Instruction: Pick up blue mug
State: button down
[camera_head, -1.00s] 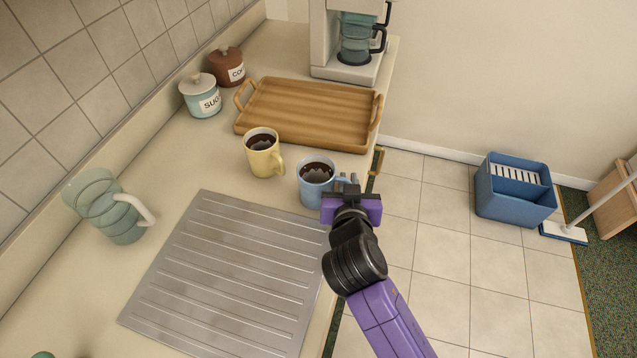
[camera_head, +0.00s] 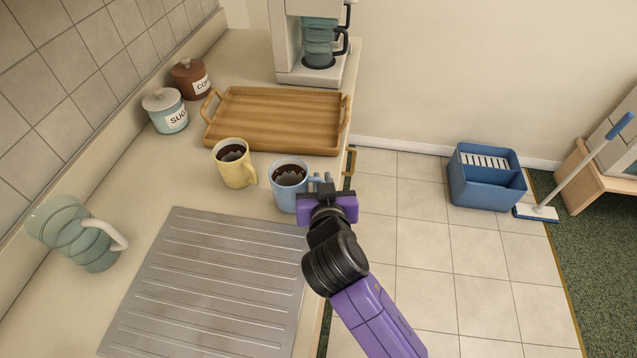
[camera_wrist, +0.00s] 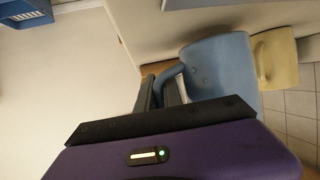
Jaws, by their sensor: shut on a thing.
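The blue mug (camera_head: 287,180) holds a dark drink and stands upright on the counter, near its right edge. Its handle points right, toward my gripper (camera_head: 323,186). My gripper is shut on the mug's handle. In the wrist view the blue mug (camera_wrist: 222,68) shows sideways, with its handle between the dark fingers of my gripper (camera_wrist: 163,90). The fingertips are partly hidden by the gripper body in that view.
A yellow mug (camera_head: 235,168) stands just left of the blue mug. A wooden tray (camera_head: 275,108) lies behind them, with a coffee maker (camera_head: 297,50) beyond. A ridged metal drainboard (camera_head: 205,285) lies in front.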

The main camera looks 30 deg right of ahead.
notch_tip(320, 180, up, 19)
dwell(0.4)
dwell(1.7)
